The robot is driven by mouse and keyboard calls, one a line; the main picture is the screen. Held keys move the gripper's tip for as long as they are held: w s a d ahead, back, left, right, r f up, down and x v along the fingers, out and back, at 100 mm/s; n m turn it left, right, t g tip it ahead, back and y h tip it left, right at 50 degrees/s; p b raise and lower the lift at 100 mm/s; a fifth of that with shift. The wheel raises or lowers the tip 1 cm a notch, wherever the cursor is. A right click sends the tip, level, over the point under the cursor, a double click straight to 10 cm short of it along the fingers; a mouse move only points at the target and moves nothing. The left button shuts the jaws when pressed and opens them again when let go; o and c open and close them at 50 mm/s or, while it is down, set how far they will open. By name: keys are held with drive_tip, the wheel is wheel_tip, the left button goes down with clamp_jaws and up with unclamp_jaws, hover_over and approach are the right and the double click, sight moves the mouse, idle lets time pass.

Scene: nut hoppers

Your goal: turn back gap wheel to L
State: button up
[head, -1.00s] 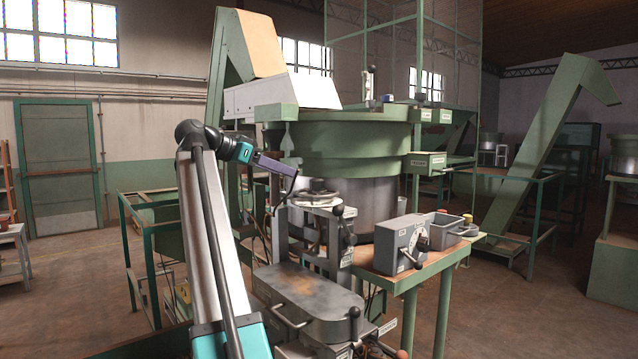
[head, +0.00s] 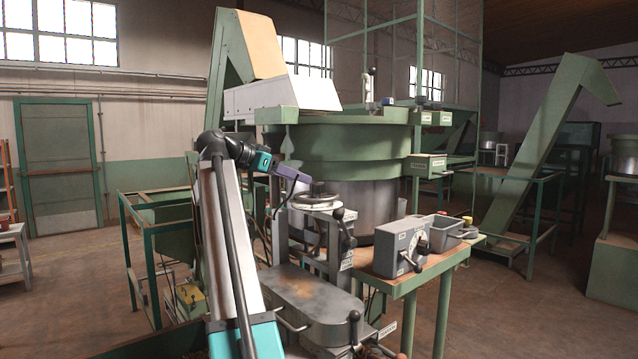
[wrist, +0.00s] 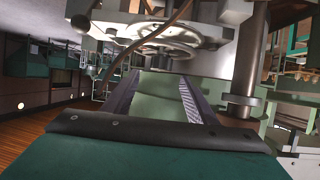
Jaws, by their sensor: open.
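A light grey handwheel (head: 316,201) lies flat on top of a grey upright frame in front of the big green bowl. It is the likely gap wheel; I cannot read any L mark. In the wrist view, spoked wheel rims (wrist: 165,42) show across the top, beyond the fingertips. My gripper (head: 298,184) is open and empty, at the upper left of the handwheel in the head view. In the wrist view its two dark fingers (wrist: 158,92) stand apart with a pale green surface behind the gap. I see no contact with the wheel.
A grey dial box (head: 400,248) sits on the table at the right. A grey lidded housing (head: 300,290) lies below. A metal post (wrist: 245,70) rises right of the fingers in the wrist view.

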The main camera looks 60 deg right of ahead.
sight(313, 183)
drive_tip(key=p+x, duration=0.2)
drive_tip(key=x, duration=0.7)
drive_tip(key=shift+p, duration=0.3)
drive_tip(key=shift+c, duration=0.3)
drive_tip(key=c, duration=1)
